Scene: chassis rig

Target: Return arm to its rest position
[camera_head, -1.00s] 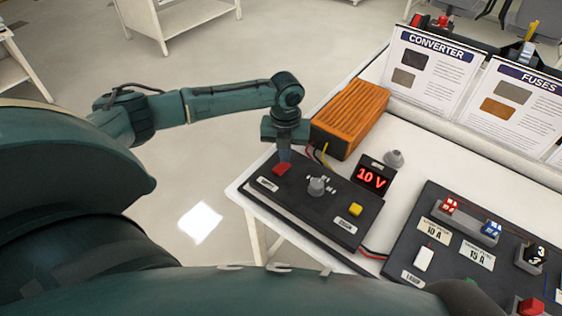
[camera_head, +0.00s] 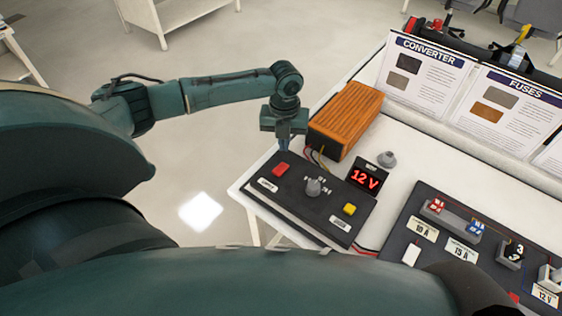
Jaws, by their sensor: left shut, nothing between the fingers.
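My left arm (camera_head: 228,92) reaches in from the left, dark green, with its wrist bent downward. My left gripper (camera_head: 284,146) points down at the far left corner of the black control panel, just behind the red button (camera_head: 281,169). It is shut and empty; I cannot tell whether its tips touch anything. The control panel (camera_head: 300,206) carries the red button, a grey knob (camera_head: 313,187) and a yellow button (camera_head: 349,209). A small display (camera_head: 366,178) beside it reads 12 V in red. My right gripper is not in view.
An orange ribbed converter box (camera_head: 346,118) stands just right of my gripper. A fuse panel (camera_head: 440,238) lies to the right on the white table (camera_head: 432,148). Converter (camera_head: 430,75) and Fuses (camera_head: 500,108) signs stand at the back. Open floor (camera_head: 200,160) lies left of the table.

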